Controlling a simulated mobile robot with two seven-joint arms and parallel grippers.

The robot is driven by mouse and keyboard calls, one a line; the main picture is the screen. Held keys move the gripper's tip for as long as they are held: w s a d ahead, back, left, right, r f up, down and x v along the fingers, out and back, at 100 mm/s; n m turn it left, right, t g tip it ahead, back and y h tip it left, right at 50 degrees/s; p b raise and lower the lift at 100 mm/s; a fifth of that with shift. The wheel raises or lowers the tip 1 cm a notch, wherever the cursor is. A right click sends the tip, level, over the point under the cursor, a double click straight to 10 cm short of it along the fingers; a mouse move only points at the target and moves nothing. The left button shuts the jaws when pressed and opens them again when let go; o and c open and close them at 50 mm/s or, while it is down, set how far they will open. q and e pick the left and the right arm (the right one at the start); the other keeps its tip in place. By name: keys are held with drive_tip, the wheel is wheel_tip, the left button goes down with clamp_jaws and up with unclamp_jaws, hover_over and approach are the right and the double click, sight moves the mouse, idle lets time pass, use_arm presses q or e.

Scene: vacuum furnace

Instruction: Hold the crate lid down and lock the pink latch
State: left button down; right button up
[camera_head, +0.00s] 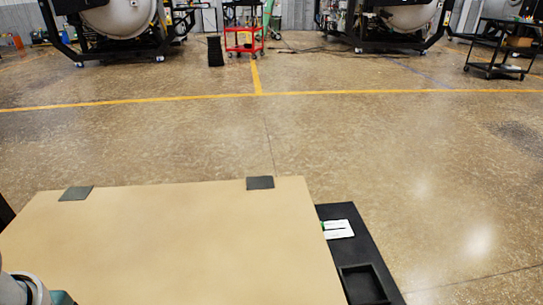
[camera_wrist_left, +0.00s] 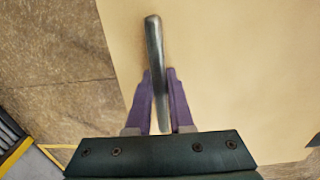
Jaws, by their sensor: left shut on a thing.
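The crate lid (camera_head: 175,245) is a flat tan panel filling the lower left of the head view, with two dark hinge plates along its far edge. It also shows in the left wrist view (camera_wrist_left: 225,70). My left gripper (camera_wrist_left: 158,88) has purple fingers, shut on a grey metal bar (camera_wrist_left: 155,40) over the lid; the bar looks like a handle. In the head view only part of my left arm shows at the bottom left corner. The pink latch and the crate's front are not in view. My right gripper is not in view.
A black surface (camera_head: 348,262) with a recessed tray and a white card (camera_head: 338,229) lies right of the lid. Open floor with yellow lines spreads beyond. Furnaces, a red cart (camera_head: 244,40) and a black cart (camera_head: 500,50) stand far back.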

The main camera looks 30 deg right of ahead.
use_arm(q)
drive_tip(key=c, duration=1.1)
unclamp_jaws()
drive_tip(key=shift+w+d+r, duration=0.1)
drive_tip(key=shift+w+r, duration=0.05)
drive_tip(key=shift+w, duration=0.25)
drive_tip(key=shift+c, duration=0.2)
drive_tip(key=shift+o, duration=0.7)
drive_tip(key=shift+w, duration=0.1)
drive_tip(key=shift+o, duration=1.4)
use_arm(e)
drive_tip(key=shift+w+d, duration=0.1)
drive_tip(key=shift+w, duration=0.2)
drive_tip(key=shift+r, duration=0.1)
